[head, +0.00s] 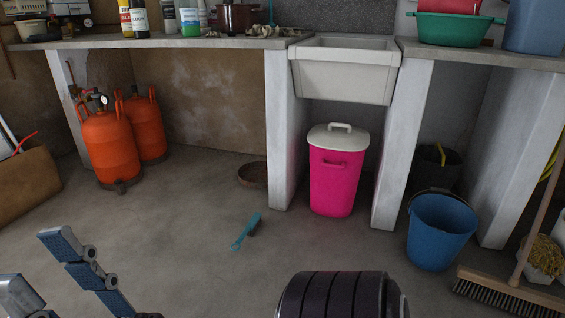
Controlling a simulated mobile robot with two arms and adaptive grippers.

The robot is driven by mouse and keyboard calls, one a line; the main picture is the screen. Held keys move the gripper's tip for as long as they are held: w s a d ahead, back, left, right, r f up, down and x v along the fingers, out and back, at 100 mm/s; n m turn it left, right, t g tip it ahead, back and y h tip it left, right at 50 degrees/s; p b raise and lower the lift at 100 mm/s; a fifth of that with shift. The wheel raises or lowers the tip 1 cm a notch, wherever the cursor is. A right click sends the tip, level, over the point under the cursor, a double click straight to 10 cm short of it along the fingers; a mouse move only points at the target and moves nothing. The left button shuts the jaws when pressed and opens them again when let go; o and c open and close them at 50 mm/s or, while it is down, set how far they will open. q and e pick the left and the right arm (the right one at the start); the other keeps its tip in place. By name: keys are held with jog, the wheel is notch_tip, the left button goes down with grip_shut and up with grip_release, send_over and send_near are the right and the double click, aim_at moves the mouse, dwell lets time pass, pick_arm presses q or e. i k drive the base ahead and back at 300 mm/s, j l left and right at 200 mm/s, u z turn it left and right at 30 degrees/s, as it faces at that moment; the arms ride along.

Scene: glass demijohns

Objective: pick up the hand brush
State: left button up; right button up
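The hand brush (248,230) lies on the concrete floor near the middle of the head view. It has a teal handle pointing to the lower left and a dark bristle end.
A dark shallow bowl (253,175) lies behind the brush. A pink bin (335,185) stands below the sink (345,72), with a blue bucket (440,230) and a broom (510,292) to the right. Orange gas bottles (112,150) stand at left. The floor around the brush is clear.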

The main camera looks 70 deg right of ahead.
aim_at(252, 225)
jog(key=i+l+z, duration=0.25)
jog(key=i+z, duration=0.2)
jog(key=i+l+z, duration=0.1)
jog(key=i+z, duration=0.7)
jog(key=z, duration=0.15)
jog(key=i+j+z, duration=0.3)
jog(key=z, duration=0.15)
jog(key=i+l+z, duration=0.15)
jog(key=i+z, duration=0.15)
jog(key=i, duration=0.35)
jog(key=i+z, duration=0.3)
jog(key=i, duration=0.4)
